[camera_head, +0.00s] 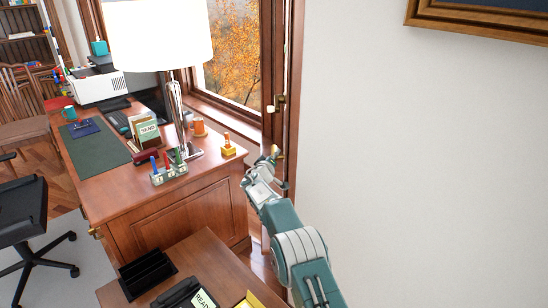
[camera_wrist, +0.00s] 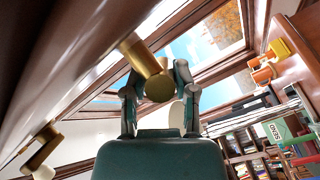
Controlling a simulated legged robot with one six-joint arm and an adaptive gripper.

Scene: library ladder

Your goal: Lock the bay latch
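The window by the desk has two brass latch handles on its wooden frame. One handle (camera_head: 279,103) shows higher up in the head view. The other (camera_head: 276,151) is lower, right by my gripper (camera_head: 262,172). In the wrist view, a brass handle with a round end (camera_wrist: 158,88) reaches down between the two fingers of my gripper (camera_wrist: 159,85). The fingers stand apart on either side of it; a firm grip on it is not visible. A second brass handle (camera_wrist: 40,150) is at the lower left there. I cannot tell which one is the bay latch.
The wooden desk (camera_head: 205,200) stands left of my arm, with a lamp (camera_head: 160,35), pen holder (camera_head: 169,174) and orange-yellow stamp (camera_head: 228,146) near the window. A lower table (camera_head: 215,262) is in front.

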